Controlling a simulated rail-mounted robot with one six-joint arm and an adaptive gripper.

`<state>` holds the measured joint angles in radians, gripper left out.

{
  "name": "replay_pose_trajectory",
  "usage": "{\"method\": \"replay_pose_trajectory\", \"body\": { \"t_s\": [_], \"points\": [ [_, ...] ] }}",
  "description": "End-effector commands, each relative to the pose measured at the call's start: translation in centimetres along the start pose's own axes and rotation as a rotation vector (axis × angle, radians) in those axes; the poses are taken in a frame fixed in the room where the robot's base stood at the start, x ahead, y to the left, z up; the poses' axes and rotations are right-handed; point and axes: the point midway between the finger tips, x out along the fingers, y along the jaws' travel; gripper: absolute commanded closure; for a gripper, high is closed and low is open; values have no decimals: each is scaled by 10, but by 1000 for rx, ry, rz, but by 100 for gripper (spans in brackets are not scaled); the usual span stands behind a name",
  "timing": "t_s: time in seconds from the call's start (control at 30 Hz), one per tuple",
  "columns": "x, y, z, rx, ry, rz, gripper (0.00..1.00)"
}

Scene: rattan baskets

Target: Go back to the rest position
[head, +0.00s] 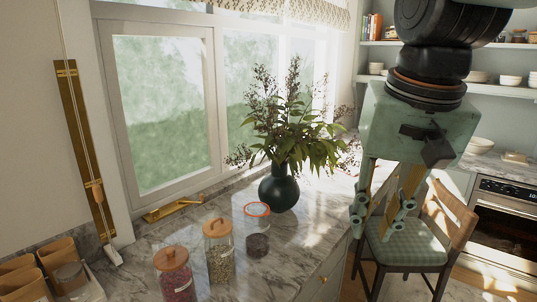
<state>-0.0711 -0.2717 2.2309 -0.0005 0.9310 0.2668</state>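My gripper (382,222) hangs from the upper right of the head view, pointing down. Its two fingers are apart with nothing between them, so it is open and empty. It appears in front of the green checked chair and to the right of the counter's edge in the picture. The upper part of my arm runs out of the top of the picture. No rest position is marked in view.
The marble counter (130,262) holds two lidded jars, red-filled (175,278) and green-filled (219,255), a red-rimmed glass (257,221) and a dark vase (279,190) with plants. A chair (405,245) stands right, before an oven (505,215). Shelves (500,86) hold bowls.

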Motion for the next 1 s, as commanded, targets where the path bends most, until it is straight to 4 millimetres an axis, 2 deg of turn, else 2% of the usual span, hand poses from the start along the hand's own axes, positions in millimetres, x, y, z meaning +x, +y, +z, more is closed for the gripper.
{"method": "replay_pose_trajectory", "body": {
  "t_s": [0.37,0.7,1.0],
  "points": [
    [8,28,67,-76,39,0,81],
    [22,50,125,-145,72,4,81],
    [34,62,161,-190,91,8,81]
  ]
}}
